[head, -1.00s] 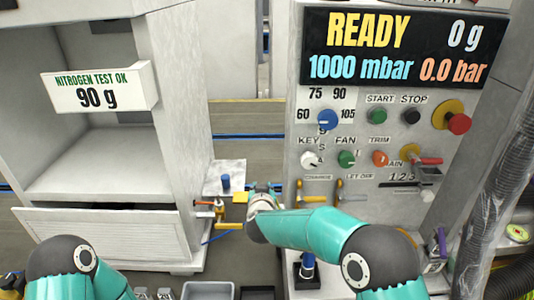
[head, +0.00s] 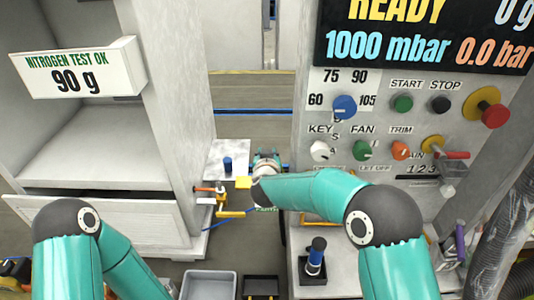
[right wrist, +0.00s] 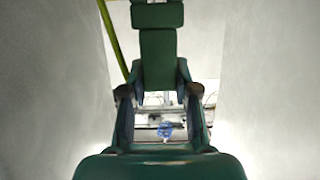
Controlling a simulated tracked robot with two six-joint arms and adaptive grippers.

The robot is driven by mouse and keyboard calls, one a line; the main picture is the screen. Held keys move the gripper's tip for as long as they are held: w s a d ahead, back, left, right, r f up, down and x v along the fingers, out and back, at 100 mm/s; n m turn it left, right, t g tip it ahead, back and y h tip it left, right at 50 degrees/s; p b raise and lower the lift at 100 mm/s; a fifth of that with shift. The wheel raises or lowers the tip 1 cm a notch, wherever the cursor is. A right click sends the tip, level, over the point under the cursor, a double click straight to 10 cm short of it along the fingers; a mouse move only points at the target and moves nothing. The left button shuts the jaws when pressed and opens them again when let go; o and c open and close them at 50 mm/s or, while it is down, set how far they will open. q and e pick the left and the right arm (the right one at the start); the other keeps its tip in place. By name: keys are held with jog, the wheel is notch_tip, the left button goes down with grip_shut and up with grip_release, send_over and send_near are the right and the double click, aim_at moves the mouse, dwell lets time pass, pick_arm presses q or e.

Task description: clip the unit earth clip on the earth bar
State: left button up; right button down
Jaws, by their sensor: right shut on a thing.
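My right gripper (head: 265,157) is in the gap between the white cabinet and the control panel, pointing away from me. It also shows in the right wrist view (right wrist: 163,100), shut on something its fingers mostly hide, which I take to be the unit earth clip. A yellow-green strip, perhaps an earth lead (right wrist: 110,38), runs past the fingers at upper left. I cannot make out the earth bar for certain; a small label with green letters (head: 266,209) shows just below my right forearm. My left arm is at lower left, its gripper out of view.
A yellow block (head: 243,182) and valve fittings (head: 221,200) stand close left of my right gripper. The white cabinet (head: 178,130) and control panel (head: 306,150) flank it. A black-based post (head: 315,262) and grey tray (head: 210,285) are in front.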

jog(key=shift+s+f+b, duration=0.1)
jog(key=shift+f+b, duration=0.3)
notch_tip(320, 180, down, 5)
jog(key=b, duration=0.3)
jog(key=shift+r, duration=0.15)
dwell(1.8)
jog(key=shift+f+b, duration=1.3)
jog(key=shift+f, duration=0.75)
jog(key=c, duration=0.8)
grip_release()
jog(key=shift+s, duration=0.1)
jog(key=v, duration=1.1)
jog(key=shift+s+r, duration=0.1)
jog(key=shift+s, duration=0.3)
